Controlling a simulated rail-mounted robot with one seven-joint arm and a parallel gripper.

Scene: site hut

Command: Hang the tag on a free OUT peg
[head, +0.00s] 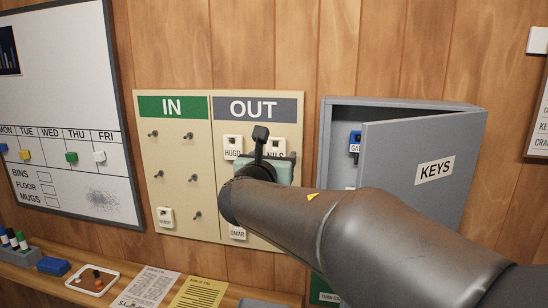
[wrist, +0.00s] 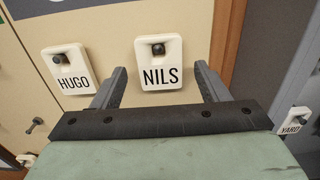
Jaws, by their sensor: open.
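The white NILS tag (wrist: 160,72) hangs on a dark peg in the OUT half of the board (head: 255,98); in the head view it is partly hidden behind my gripper (head: 262,145). In the wrist view my gripper (wrist: 161,84) is open, one finger on each side of the NILS tag, with no visible contact. The white HUGO tag (wrist: 69,73) hangs just left of it. A bare peg (wrist: 35,124) shows at lower left in the wrist view. Another OUT tag (head: 238,233) hangs at the bottom, partly hidden by my arm.
The IN half (head: 152,203) has several bare pegs and one tag (head: 165,217) at lower left. The grey key cabinet (head: 400,103) stands close on the right, its door (head: 420,180) ajar. A shelf below holds papers (head: 150,287) and a small tray (head: 93,279).

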